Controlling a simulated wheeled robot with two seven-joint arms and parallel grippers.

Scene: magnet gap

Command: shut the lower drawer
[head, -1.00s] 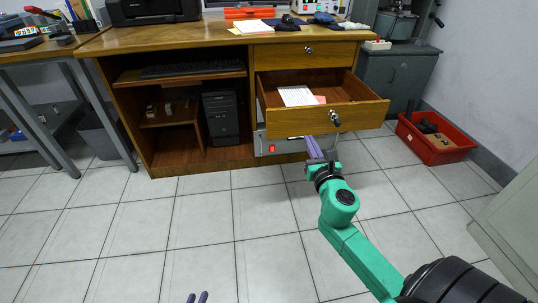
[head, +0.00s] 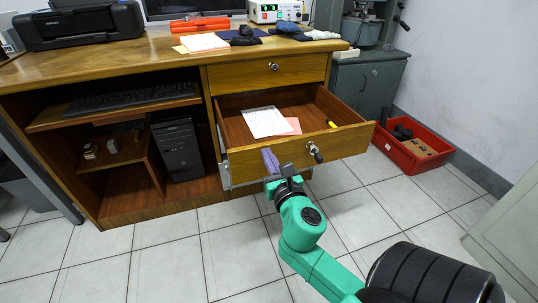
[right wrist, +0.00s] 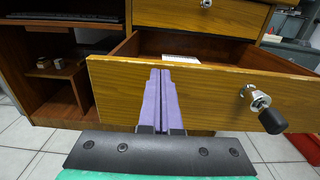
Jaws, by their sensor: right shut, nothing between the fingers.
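The lower drawer (head: 348,143) of the wooden desk stands open, pulled well out. Its front panel fills the middle of the right wrist view (right wrist: 215,90). A dark knob (head: 315,152) sits on that front; it also shows in the right wrist view (right wrist: 262,108). My right gripper (head: 268,158) is shut and empty, its purple fingers (right wrist: 160,78) pointing at the front panel left of the knob. The fingertips overlap the panel up to near its top edge; whether they touch it I cannot tell. My left gripper is out of view.
A notepad (head: 266,121), a pink paper and a yellow item lie in the open drawer. The upper drawer (head: 240,82) above is shut. A red crate (head: 412,150) stands on the floor to the right. Floor in front of the desk is clear.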

